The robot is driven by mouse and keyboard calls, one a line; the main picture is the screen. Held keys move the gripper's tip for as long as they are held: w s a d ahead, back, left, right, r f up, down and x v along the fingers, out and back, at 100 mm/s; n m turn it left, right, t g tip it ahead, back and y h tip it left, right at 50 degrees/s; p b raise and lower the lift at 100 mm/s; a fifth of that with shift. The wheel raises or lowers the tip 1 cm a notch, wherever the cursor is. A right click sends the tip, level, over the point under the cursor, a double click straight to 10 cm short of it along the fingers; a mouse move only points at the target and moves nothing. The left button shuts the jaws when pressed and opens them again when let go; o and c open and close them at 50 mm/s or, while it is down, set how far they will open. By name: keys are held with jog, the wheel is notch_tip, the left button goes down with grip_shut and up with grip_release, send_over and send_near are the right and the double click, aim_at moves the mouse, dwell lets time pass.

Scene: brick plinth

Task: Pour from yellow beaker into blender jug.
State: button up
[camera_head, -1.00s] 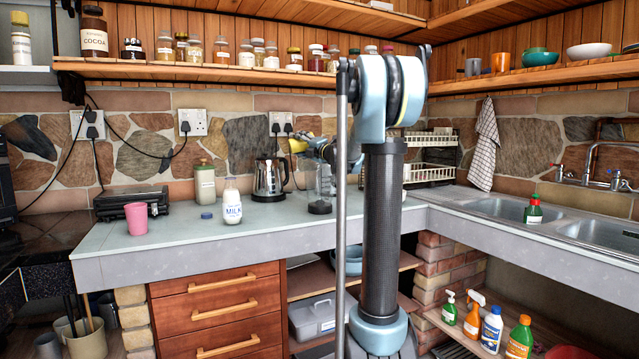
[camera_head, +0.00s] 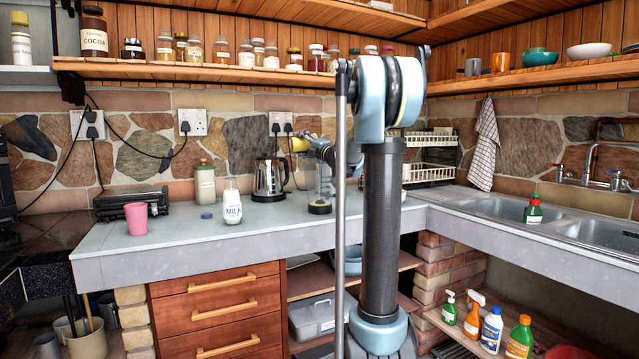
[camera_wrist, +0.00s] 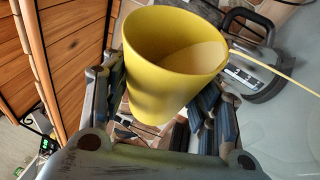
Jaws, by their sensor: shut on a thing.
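My gripper (camera_wrist: 168,118) is shut on the yellow beaker (camera_wrist: 160,75), with its fingers on either side. The beaker is tipped, its mouth shows pale yellow contents, and a thin pale yellow stream runs from its lip to the right. In the head view the beaker (camera_head: 298,145) is small and partly hidden by my gripper (camera_head: 308,146), above the blender jug. The clear blender jug (camera_head: 319,185) stands upright on the counter, with a yellowish layer near its bottom. I cannot make out the jug in the wrist view.
A steel kettle (camera_head: 268,180) stands just left of the jug. A milk bottle (camera_head: 232,203), a blue cap (camera_head: 207,215), a green-lidded canister (camera_head: 204,183) and a pink cup (camera_head: 136,218) stand further left. A dish rack (camera_head: 430,172) is behind on the right.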

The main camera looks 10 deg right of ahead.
jog(key=shift+w+d+r+m+t+h, duration=0.15)
jog(key=shift+d+r+m+t, duration=0.35)
jog(key=shift+m, duration=0.75)
jog(key=shift+s+d+r+m+t+h, duration=0.1)
jog(key=shift+d+r+m+t+h, duration=0.3)
jog(key=shift+m, duration=0.85)
dwell(0.8)
jog(key=shift+w+d+r+m+t+h, duration=0.1)
jog(key=shift+d+r+m+t+h, duration=0.2)
jog(key=shift+m, duration=0.55)
jog(key=shift+d+r+m+t+h, duration=0.15)
jog(key=shift+m+t+h, duration=0.25)
jog(key=shift+m, duration=0.4)
jog(key=shift+w+d+r+m+t+h, duration=0.1)
jog(key=shift+d+r+m+t+h, duration=0.25)
jog(key=shift+m, duration=0.5)
dwell(0.4)
jog(key=shift+a+f+y, duration=0.15)
jog(key=shift+f+y, duration=0.05)
jog(key=shift+y, duration=0.1)
jog(key=shift+s+a+f+n+g+y, duration=0.1)
jog(key=shift+a+f+n+g+y, duration=0.2)
jog(key=shift+n, duration=0.65)
jog(key=shift+a+f+n+g+y, duration=0.15)
jog(key=shift+a+n+g+y, duration=0.2)
jog(key=shift+n, duration=0.65)
jog(key=shift+s+a+f+n+g+y, duration=0.15)
jog(key=shift+n+g+y, duration=0.25)
jog(key=shift+n, duration=0.55)
